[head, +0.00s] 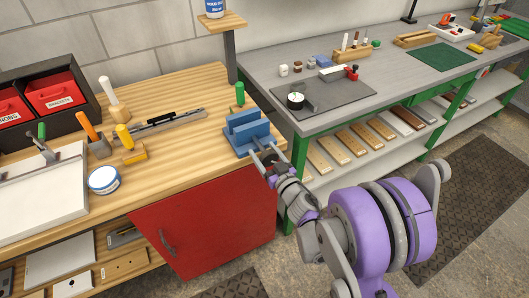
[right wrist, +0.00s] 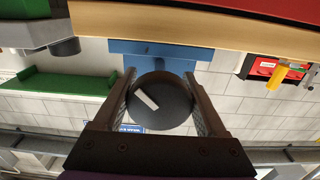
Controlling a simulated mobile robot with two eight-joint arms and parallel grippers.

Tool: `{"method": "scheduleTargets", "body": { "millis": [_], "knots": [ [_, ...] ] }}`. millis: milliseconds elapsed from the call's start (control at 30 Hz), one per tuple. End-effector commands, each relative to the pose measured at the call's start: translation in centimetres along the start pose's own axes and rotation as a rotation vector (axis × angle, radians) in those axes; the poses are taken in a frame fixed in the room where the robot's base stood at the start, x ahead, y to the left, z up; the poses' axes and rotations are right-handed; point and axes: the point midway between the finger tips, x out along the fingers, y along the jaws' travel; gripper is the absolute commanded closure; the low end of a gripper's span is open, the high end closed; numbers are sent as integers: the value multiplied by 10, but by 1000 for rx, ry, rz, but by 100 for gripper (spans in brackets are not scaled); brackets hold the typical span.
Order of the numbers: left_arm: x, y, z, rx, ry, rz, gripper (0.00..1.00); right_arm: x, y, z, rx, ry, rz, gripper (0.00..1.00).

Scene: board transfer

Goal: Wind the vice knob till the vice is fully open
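The blue vice (head: 248,139) sits at the front right corner of the wooden bench, and a gap shows between its upright jaws. Its front also shows in the right wrist view (right wrist: 150,50). The vice knob (right wrist: 168,108) is a dark round disc with a pale bar mark, slanted in the right wrist view. My right gripper (head: 265,153) is at the front of the vice. Its two fingers lie against opposite sides of the knob, shut on it. In the head view the gripper mostly hides the knob. My left gripper is not in view.
A green-handled tool (head: 240,94) stands behind the vice on the wooden bench (head: 190,86). A red cabinet door (head: 210,225) is below. A grey bench (head: 390,84) with a dark mat (head: 345,104) stands to the right. Floor shows in front of it.

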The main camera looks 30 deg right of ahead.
Motion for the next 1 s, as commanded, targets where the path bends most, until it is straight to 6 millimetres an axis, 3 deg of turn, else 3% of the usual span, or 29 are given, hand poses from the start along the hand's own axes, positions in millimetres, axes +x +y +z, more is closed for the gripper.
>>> {"method": "scheduleTargets", "body": {
  "millis": [33, 200, 567, 1000],
  "knots": [
    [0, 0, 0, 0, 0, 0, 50, 0, 0, 0, 0, 0, 0, 52],
    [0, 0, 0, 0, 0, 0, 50, 0, 0, 0, 0, 0, 0, 82],
    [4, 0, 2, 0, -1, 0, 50, 0, 0, 1, -63, 0, 0, 82],
    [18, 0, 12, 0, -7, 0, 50, 0, 1, 1, -412, 0, -1, 82]
  ]
}}
